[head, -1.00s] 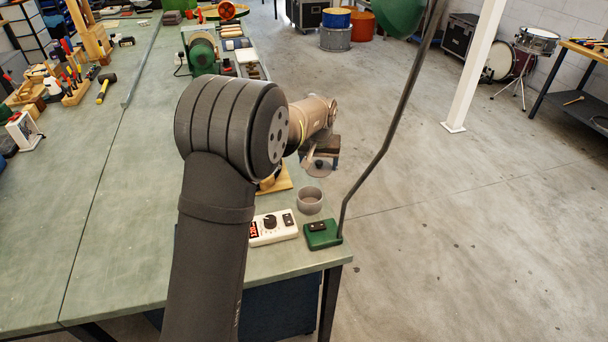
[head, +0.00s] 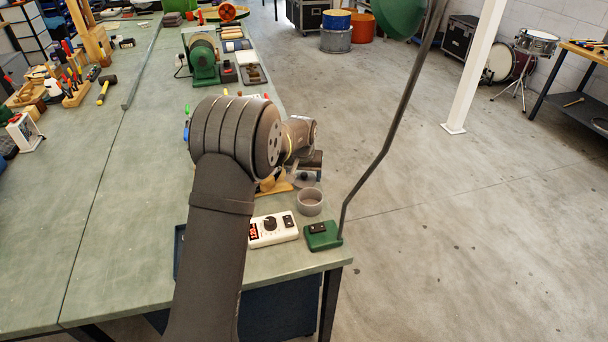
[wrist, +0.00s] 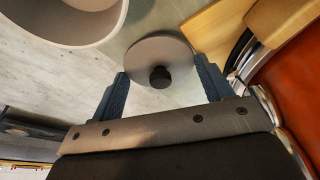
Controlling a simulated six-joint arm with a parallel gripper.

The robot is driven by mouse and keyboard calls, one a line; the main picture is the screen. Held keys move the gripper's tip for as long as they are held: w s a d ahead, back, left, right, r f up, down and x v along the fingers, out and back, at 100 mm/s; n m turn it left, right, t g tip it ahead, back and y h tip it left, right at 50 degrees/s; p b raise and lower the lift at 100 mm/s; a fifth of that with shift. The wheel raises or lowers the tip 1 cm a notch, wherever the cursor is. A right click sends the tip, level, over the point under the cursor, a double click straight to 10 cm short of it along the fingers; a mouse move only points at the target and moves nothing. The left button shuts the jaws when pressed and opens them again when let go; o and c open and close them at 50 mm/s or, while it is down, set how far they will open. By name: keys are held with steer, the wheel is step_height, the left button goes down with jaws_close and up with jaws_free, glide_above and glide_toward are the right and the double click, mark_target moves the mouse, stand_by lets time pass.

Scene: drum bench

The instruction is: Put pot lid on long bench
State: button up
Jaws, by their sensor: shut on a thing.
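The pot lid is a flat grey disc with a dark knob. It shows in the wrist view (wrist: 148,50) between the fingertips of my gripper (wrist: 160,70), which is shut on it. In the head view a little of the lid (head: 303,184) shows below my gripper (head: 308,173), near the right edge of the long bench (head: 125,240). My arm covers part of this area. I cannot tell whether the lid touches the green bench top. An open grey pot (head: 310,203) stands close by at the bench edge and fills the wrist view's upper left (wrist: 75,32).
A wooden board (head: 275,187) lies left of the lid. A white control box (head: 273,229) and a green lamp base (head: 322,236) stand nearer, with a lamp pole rising. A green machine (head: 203,62) is farther back. The left middle of the bench is clear.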

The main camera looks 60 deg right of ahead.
mark_target(303, 187)
steer(key=shift+a+f, duration=0.1)
steer(key=shift+f, duration=0.5)
steer(key=o, duration=0.9)
steer(key=shift+f, duration=0.1)
steer(key=shift+o, duration=0.2)
steer(key=shift+a+f, duration=0.1)
steer(key=shift+w+a, duration=0.1)
steer(key=d+v, duration=0.1)
steer(key=v, duration=1.2)
steer(key=shift+r, duration=0.35)
